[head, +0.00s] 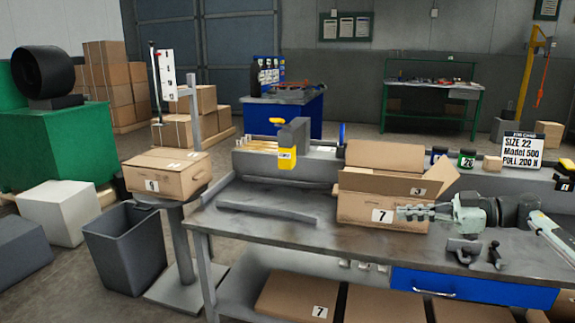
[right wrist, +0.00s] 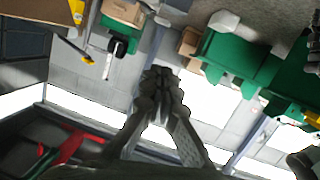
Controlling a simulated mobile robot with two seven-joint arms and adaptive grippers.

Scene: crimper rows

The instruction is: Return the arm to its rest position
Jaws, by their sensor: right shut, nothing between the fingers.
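My right gripper (head: 402,213) reaches in from the right in the head view, above the grey workbench (head: 300,236). Its fingers are shut with nothing between them, and they point left, in front of the open cardboard box (head: 356,208) labelled 7. I cannot tell whether the fingers touch the box. In the right wrist view the closed fingertips (right wrist: 160,76) meet in the middle, with the room beyond them. My left gripper is not in view.
Dark hand tools (head: 464,250) lie on the bench below my right gripper. A job card (head: 522,150) stands behind, beside small jars (head: 467,158). A yellow device (head: 290,145) stands at the bench's back. A box (head: 168,175) labelled 9 sits on a stand at left.

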